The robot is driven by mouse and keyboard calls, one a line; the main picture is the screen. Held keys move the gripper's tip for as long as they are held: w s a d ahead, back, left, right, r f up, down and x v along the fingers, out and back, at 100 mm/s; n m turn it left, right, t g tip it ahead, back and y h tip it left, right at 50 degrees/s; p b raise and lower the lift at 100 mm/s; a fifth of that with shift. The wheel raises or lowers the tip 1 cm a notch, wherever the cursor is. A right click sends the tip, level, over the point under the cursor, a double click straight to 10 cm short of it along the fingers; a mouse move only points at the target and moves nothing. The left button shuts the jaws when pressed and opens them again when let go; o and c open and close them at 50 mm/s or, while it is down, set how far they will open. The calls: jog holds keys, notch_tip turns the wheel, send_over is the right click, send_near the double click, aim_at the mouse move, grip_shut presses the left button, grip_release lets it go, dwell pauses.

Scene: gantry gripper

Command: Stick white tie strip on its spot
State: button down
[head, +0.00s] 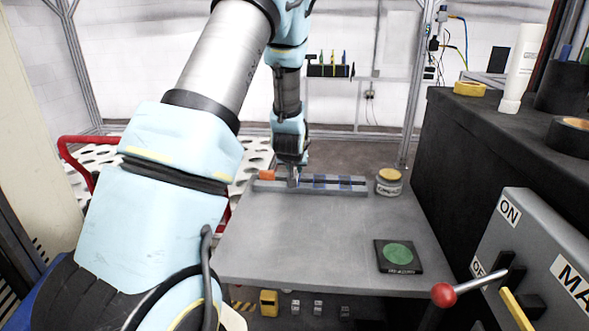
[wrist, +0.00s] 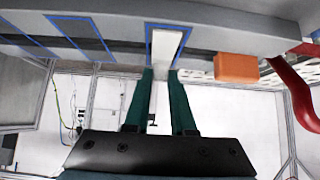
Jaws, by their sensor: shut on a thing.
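My gripper (wrist: 161,80) is shut on a white tie strip (wrist: 168,46), held between its two green fingers. In the wrist view the strip lies across a blue-outlined dark spot (wrist: 203,38) on a grey bar (wrist: 262,46). I cannot tell whether the strip touches the bar. In the head view my gripper (head: 292,177) is at the left part of the bar (head: 352,191), and the strip is mostly hidden.
An orange block (head: 267,175) sits at the bar's left end. More blue-outlined spots (wrist: 85,33) lie along the bar. A yellow-lidded jar (head: 389,182) stands by its right end. A black mat with a green disc (head: 398,255) lies front right. The table's middle (head: 300,235) is clear.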

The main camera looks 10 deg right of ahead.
jog(key=shift+c, duration=1)
grip_release()
jog(key=shift+r, duration=0.1)
notch_tip(320, 180, up, 7)
jog(key=p, duration=0.4)
